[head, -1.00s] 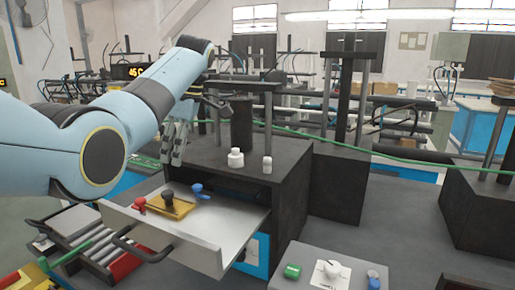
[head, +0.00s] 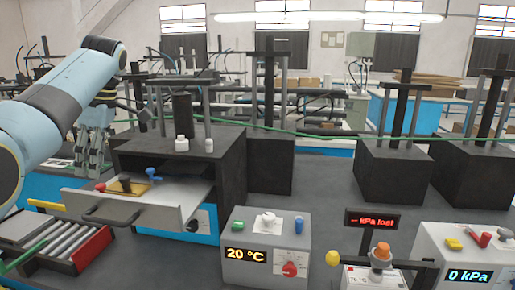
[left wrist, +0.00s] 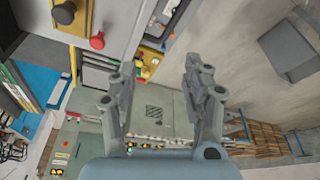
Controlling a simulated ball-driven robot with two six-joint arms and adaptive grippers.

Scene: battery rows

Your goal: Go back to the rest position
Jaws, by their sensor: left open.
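My left gripper (head: 92,150) hangs with its fingers downward at the left of the black press housing, above and behind the open drawer (head: 112,205). In the left wrist view its two fingers (left wrist: 160,95) stand apart with nothing between them. The drawer holds a yellow piece (head: 128,188), a red knob (head: 101,187), a black knob (head: 125,183) and a blue knob (head: 153,174). The red knob also shows in the left wrist view (left wrist: 97,41), apart from the fingers. My right gripper is not in view.
White bottles (head: 181,144) stand on the black housing (head: 230,152). A grey box reading 20 °C (head: 232,232) stands front centre. A roller tray (head: 62,248) is at the lower left. More displays and boxes fill the right front. Black presses (head: 395,172) line the back.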

